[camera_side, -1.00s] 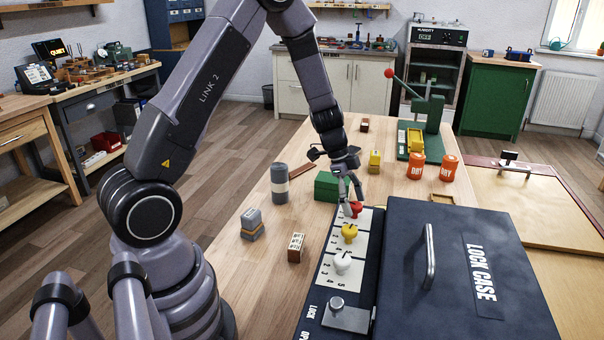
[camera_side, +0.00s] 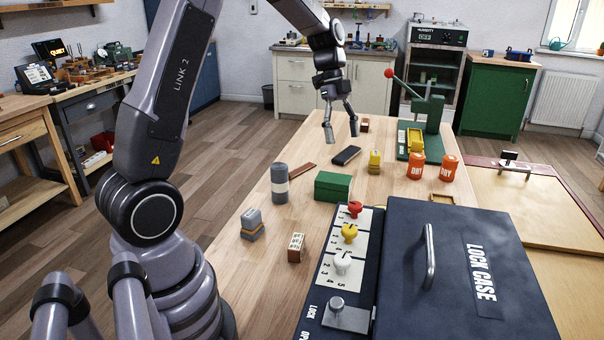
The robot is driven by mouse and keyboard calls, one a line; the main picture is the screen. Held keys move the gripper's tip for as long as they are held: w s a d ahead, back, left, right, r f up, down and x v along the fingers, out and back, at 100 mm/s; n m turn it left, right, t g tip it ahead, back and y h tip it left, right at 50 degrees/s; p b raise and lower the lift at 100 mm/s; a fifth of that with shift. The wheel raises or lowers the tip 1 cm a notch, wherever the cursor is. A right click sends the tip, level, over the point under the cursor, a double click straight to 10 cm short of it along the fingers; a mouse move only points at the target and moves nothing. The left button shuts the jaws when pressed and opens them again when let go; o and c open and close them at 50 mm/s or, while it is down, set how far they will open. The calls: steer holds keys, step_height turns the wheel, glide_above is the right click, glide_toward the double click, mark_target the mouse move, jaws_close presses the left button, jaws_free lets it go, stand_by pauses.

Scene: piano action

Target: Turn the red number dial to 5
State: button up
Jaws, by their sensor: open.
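The red number dial (camera_side: 355,209) is the farthest of the three dials on the dark panel (camera_side: 318,290) along the left side of the lock case (camera_side: 455,260). The yellow dial (camera_side: 349,233) and the white dial (camera_side: 342,262) stand nearer on the same panel. Each dial has a pale number plate; the number the red dial points to is too small to read. My gripper (camera_side: 341,132) is open and empty, raised above the far end of the table, well beyond and apart from the red dial.
A green box (camera_side: 332,186) sits just beyond the red dial. A black object (camera_side: 347,155) and a yellow object (camera_side: 375,162) lie farther back. A grey cylinder (camera_side: 279,184) stands left, and orange cans (camera_side: 448,168) stand right. A green press (camera_side: 428,115) is at the back.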

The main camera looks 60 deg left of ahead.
steer(key=s+d+r+n+t+y, duration=0.1)
steer(key=s+d+r+n, duration=0.1)
steer(key=s, duration=0.4)
steer(key=s+d+r+n+t+y, duration=0.1)
steer(key=s+d+r+n, duration=0.1)
steer(key=s+r+n, duration=0.3)
steer(key=s+d+r+n+t+y, duration=0.1)
steer(key=s+d+r+n, duration=0.2)
steer(key=s+n, duration=0.3)
steer(key=shift+s+r+t+y, duration=0.15)
steer(key=shift+s+t+y, duration=0.2)
steer(key=shift+s, duration=0.65)
steer(key=m+g, duration=0.4)
steer(key=m, duration=1.2)
glide_above(356, 204)
step_height(356, 204, down, 12)
step_height(356, 204, down, 13)
steer(key=shift+s+f, duration=0.1)
steer(key=shift+f, duration=0.05)
